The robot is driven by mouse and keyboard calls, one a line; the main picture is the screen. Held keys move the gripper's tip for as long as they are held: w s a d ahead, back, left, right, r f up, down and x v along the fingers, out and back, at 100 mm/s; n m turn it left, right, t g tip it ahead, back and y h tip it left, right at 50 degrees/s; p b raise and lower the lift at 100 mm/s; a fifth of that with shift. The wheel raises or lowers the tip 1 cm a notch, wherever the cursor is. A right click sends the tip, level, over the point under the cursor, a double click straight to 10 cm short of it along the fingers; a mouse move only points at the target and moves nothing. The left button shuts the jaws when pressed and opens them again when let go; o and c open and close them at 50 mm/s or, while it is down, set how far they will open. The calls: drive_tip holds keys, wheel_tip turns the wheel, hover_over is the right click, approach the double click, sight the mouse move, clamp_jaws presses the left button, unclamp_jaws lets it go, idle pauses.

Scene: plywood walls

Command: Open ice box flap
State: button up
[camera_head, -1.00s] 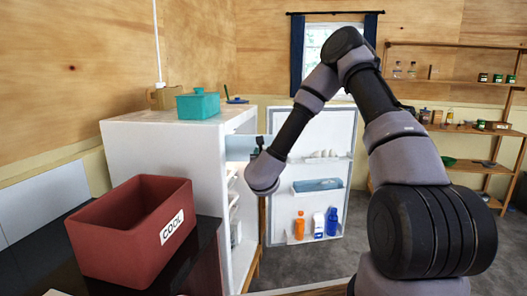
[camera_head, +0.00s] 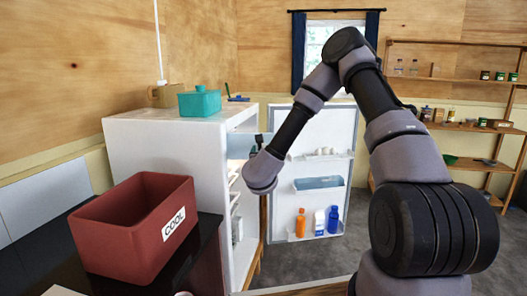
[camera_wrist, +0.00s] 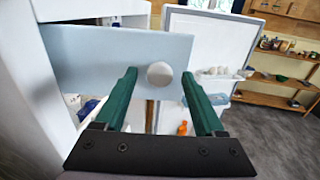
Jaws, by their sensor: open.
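The ice box flap (camera_wrist: 85,62) is a pale blue panel with a round white knob (camera_wrist: 159,74), at the top of the open white fridge (camera_head: 165,160). In the head view the flap (camera_head: 240,146) is a small pale strip partly behind my wrist. My gripper (camera_wrist: 159,75) is open, its two green fingers on either side of the knob in the wrist view. The knob lies midway between the fingertips, with a gap on each side. I cannot tell whether the fingertips reach past the knob. In the head view my wrist hides most of the gripper.
The fridge door (camera_head: 322,140) stands open to the right, with bottles (camera_head: 319,222) on its lower shelf. A red COOL box (camera_head: 125,245) sits on the dark counter at left. A teal pot (camera_head: 199,102) stands on the fridge. Wooden shelves (camera_head: 450,128) line the right wall.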

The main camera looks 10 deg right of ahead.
drive_tip(key=v, duration=1)
drive_tip(key=shift+s, duration=0.35)
drive_tip(key=shift+a, duration=0.1)
